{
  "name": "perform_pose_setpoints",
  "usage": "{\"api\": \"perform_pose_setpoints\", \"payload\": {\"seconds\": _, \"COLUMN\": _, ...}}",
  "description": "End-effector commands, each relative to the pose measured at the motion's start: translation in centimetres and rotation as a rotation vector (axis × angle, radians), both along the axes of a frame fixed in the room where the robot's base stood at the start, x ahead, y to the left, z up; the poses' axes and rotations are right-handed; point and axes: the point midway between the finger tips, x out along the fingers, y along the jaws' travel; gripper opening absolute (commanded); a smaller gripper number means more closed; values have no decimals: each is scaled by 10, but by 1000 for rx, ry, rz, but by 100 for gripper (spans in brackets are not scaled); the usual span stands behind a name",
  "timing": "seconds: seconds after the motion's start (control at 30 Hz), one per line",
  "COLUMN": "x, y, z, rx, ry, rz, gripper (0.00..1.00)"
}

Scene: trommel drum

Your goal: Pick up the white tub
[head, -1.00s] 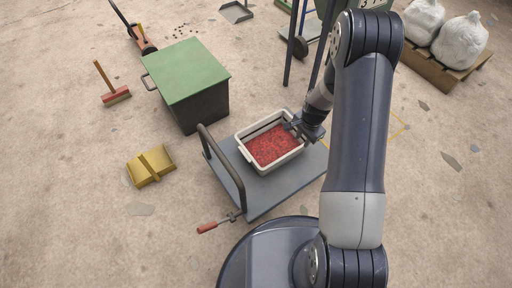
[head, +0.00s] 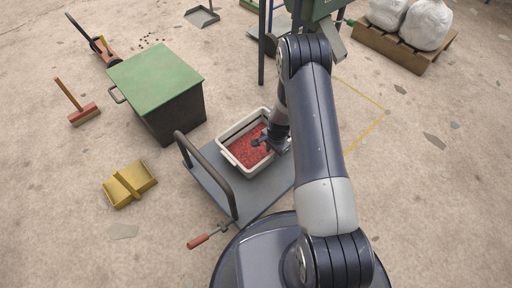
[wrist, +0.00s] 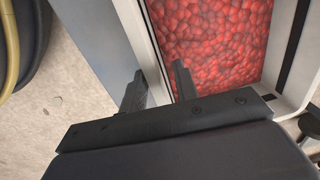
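The white tub (head: 229,161) is full of red pellet-like pieces and sits on the grey flat cart. In the head view my gripper (head: 262,142) is at the tub's right side, partly over the red contents. In the wrist view the two fingers of my gripper (wrist: 158,88) are apart. The tub's pale wall (wrist: 146,45) runs between them, one finger over the outer side and one over the red contents. I see no clear contact with the wall. The tub's right rim is partly hidden by my arm in the head view.
The cart (head: 252,195) has a dark push handle (head: 208,172) left of the tub. A green-topped box (head: 155,75) stands behind left. A red-handled tool (head: 205,238) and a yellow object (head: 130,184) lie nearby. Sacks on a pallet (head: 400,42) stand back right.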

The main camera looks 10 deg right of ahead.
Motion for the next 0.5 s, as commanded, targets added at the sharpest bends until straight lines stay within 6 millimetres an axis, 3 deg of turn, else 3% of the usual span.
{"api": "perform_pose_setpoints", "payload": {"seconds": 0.03, "x": -3, "y": 2, "z": -14, "rx": 0, "ry": 2, "rz": 1, "gripper": 29}}
{"api": "perform_pose_setpoints", "payload": {"seconds": 0.17, "x": -2, "y": 3, "z": -31, "rx": -1, "ry": 1, "rz": 0, "gripper": 29}}
{"api": "perform_pose_setpoints", "payload": {"seconds": 0.43, "x": -2, "y": 4, "z": -33, "rx": 0, "ry": 0, "rz": 0, "gripper": 29}}
{"api": "perform_pose_setpoints", "payload": {"seconds": 0.5, "x": -2, "y": 4, "z": -33, "rx": 0, "ry": 0, "rz": 0, "gripper": 23}}
